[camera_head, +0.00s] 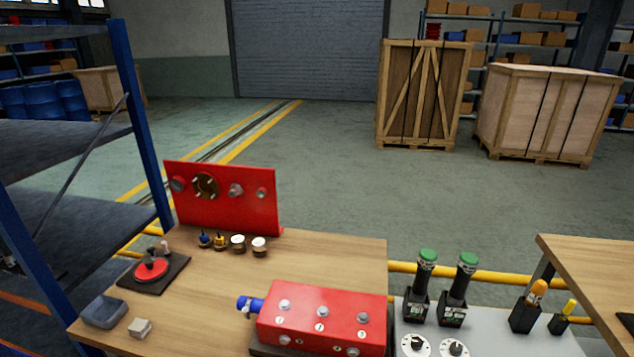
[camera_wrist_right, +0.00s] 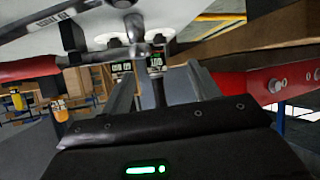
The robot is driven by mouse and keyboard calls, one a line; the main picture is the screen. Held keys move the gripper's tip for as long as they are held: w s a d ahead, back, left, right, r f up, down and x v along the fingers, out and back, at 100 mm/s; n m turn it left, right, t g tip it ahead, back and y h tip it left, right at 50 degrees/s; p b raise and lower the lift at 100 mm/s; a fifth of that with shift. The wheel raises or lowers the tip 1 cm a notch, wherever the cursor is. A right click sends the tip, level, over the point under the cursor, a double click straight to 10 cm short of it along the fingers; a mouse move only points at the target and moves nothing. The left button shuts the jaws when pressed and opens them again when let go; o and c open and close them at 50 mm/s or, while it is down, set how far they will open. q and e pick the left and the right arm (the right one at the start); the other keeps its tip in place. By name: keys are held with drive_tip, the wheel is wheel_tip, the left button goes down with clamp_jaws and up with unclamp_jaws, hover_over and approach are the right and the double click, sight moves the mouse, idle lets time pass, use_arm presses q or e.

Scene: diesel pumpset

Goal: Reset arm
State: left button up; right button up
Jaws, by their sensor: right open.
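Neither of my grippers shows in the head view. In the right wrist view, my right gripper (camera_wrist_right: 158,88) is open, its two grey fingers apart above its black body. I see nothing clearly held between the fingers. Behind them are small labelled displays on dark holders, seen from a turned angle. The red box (camera_head: 322,317) is on the wooden bench in the head view, and red bolted metal (camera_wrist_right: 285,83) shows at the right of the wrist view. My left gripper is in neither view.
A blue-framed shelf (camera_head: 142,120) stands left. Open floor lies beyond.

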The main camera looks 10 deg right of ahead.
drive_tip(key=s+a+f+n+g, duration=0.2)
drive_tip(key=s+a+g, duration=0.75)
drive_tip(key=s, duration=0.35)
wheel_tip(320, 180, down, 30)
drive_tip(key=s+b, duration=0.1)
drive_tip(key=s, duration=0.2)
drive_tip(key=s+d+f+g+b, duration=0.1)
drive_tip(key=s+d+f, duration=0.1)
drive_tip(key=s+f, duration=1.2)
drive_tip(key=shift+s+g, duration=0.35)
drive_tip(key=shift+s, duration=0.25)
drive_tip(key=shift+s, duration=0.1)
